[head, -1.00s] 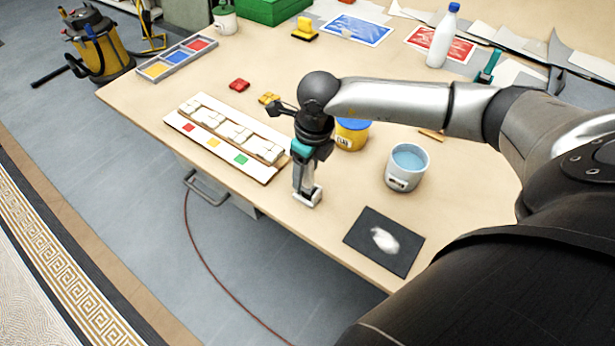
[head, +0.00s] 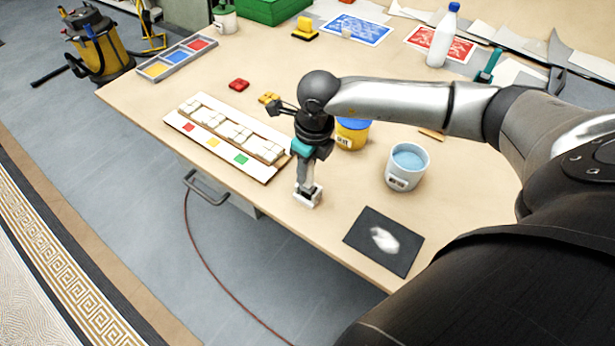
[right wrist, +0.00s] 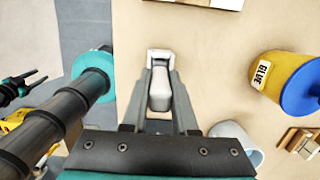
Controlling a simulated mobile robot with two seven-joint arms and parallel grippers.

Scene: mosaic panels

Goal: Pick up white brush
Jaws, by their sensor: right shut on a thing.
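The white brush (right wrist: 159,92) is a small pale piece between the two grey fingers of my right gripper in the right wrist view. My right gripper (head: 307,192) points down near the front edge of the table in the head view, and it is shut on the brush. Its white end shows at the fingertips, at or just above the table top; the exact gap cannot be told. The fingers partly hide the brush.
A mosaic panel (head: 222,137) lies left of my right gripper. A yellow glue pot (head: 352,134) with a blue lid and a bucket of water (head: 407,167) stand to the right. A dark mat (head: 362,252) with a white patch lies at the front right. Bare table lies between them.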

